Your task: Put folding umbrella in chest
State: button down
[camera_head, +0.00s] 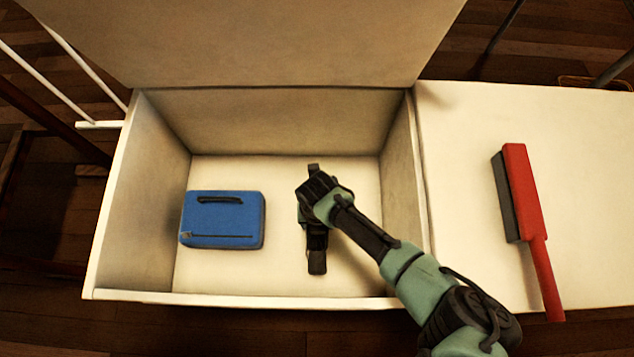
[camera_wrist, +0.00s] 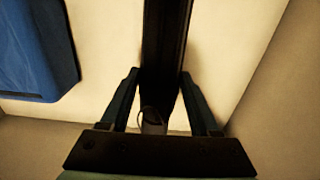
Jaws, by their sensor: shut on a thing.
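The folding umbrella (camera_head: 317,262) is a dark, slim, elongated thing inside the open white chest (camera_head: 270,299). In the wrist view the umbrella (camera_wrist: 166,45) runs up from between my fingers. My gripper (camera_head: 315,222) is inside the chest, shut on the umbrella; its fingers also show in the wrist view (camera_wrist: 159,100). The umbrella lies low over the pale chest floor; I cannot tell whether it touches it. My gripper and wrist hide its middle in the head view.
A blue case (camera_head: 222,219) lies on the chest floor at the left, apart from the umbrella. It also shows in the wrist view (camera_wrist: 38,50). The raised lid (camera_head: 250,40) stands behind. A red brush (camera_head: 525,190) lies on the white surface (camera_head: 460,180) right of the chest.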

jog(key=shift+f+b, duration=0.75)
jog(key=shift+f, duration=0.7)
jog(key=shift+f, duration=0.2)
jog(key=shift+c, duration=0.6)
grip_release()
notch_tip(320, 180, up, 12)
jog(key=p, duration=0.7)
jog(key=shift+r, duration=0.2)
